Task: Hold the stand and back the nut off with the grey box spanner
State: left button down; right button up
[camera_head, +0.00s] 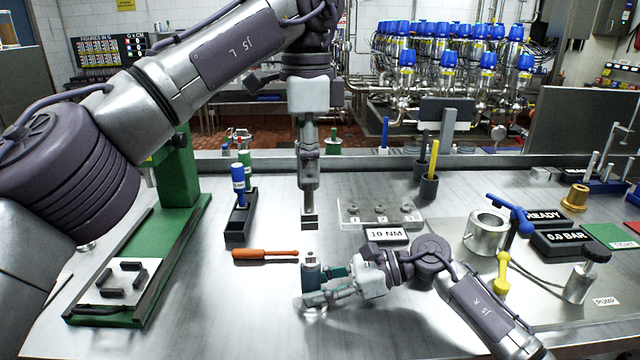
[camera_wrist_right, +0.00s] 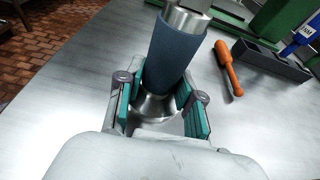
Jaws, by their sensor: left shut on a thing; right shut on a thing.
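The stand (camera_head: 311,268) is an upright cylinder with a dark blue-grey sleeve and a bright metal top. My right gripper (camera_head: 316,292) is shut on it low down. In the right wrist view the stand (camera_wrist_right: 170,58) rises between the teal pads of my right gripper (camera_wrist_right: 160,108), above a flared metal foot. My left gripper (camera_head: 308,185) points straight down above the stand, shut on the grey box spanner (camera_head: 309,222). I cannot make out the nut.
An orange-handled tool (camera_head: 265,254) lies just left of the stand. A black holder (camera_head: 240,222) with a blue-handled tool stands behind it.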

aim_at(309, 210)
pick_arm(q)
jog(key=shift+f, duration=2.3)
jog(key=shift+f, duration=1.1)
jog(key=n, duration=0.3)
dwell(0.3)
jog(key=shift+m, duration=0.5)
jog(key=shift+r, duration=1.5)
